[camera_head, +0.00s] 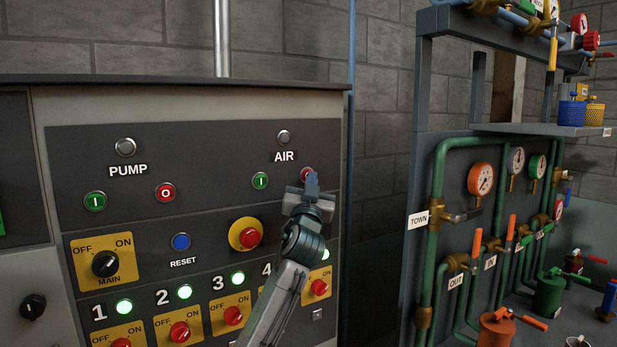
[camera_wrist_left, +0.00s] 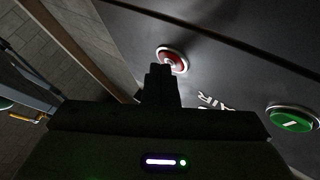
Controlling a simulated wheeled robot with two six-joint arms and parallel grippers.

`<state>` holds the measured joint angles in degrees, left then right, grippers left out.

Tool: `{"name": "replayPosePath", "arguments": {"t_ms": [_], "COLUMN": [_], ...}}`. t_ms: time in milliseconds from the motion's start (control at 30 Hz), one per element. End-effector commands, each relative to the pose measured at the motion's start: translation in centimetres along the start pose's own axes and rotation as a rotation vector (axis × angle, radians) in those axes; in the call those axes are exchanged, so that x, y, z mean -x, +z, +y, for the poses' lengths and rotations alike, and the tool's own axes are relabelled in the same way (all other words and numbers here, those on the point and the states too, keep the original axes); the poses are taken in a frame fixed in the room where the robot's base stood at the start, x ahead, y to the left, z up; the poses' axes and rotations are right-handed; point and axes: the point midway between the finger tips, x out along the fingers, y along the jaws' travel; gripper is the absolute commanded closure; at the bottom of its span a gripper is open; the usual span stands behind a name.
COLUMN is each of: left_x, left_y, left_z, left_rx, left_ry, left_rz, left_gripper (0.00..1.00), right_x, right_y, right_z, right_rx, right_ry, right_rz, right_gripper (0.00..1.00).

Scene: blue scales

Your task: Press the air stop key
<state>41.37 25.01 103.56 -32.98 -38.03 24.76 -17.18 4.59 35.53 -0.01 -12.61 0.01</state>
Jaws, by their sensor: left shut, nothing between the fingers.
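The red air stop key (camera_head: 306,172) is on the dark panel, right of the green air start key (camera_head: 261,181) and below the AIR label. My left gripper (camera_head: 311,181) is shut and empty, with its fingertips right at the stop key and covering part of it. In the left wrist view the red stop key (camera_wrist_left: 174,57) shows just beyond the closed fingertips (camera_wrist_left: 160,70), and the green key (camera_wrist_left: 292,119) is to the right. I cannot tell whether the tips touch the key. My right gripper is not in view.
The air lamp (camera_head: 284,136) looks unlit. The pump keys, with a red stop (camera_head: 165,192), are further left. A yellow-ringed red button (camera_head: 249,236) is below the air keys. A pipe rack with gauges (camera_head: 481,180) stands to the right of the cabinet.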

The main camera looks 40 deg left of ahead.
Motion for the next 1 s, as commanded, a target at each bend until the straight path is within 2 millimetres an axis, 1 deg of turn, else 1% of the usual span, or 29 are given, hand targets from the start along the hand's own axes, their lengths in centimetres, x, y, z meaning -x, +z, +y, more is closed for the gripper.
{"name": "replayPosePath", "arguments": {"t_ms": [300, 667, 1000], "left_x": [1.0, 1.2, 3.5], "left_y": [-0.6, -0.8, -2.5], "left_z": [0.7, 0.9, 2.6], "left_rx": [0.000, 0.001, 0.003], "left_ry": [0.000, 0.000, 0.001], "left_rz": [0.000, 0.000, 0.000], "left_gripper": [1.00, 1.00, 1.00], "right_x": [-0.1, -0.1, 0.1], "right_y": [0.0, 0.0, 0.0], "right_z": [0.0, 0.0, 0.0], "right_rx": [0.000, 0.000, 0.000], "right_ry": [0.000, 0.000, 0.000], "right_rz": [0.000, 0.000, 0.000], "right_gripper": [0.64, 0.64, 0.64]}}
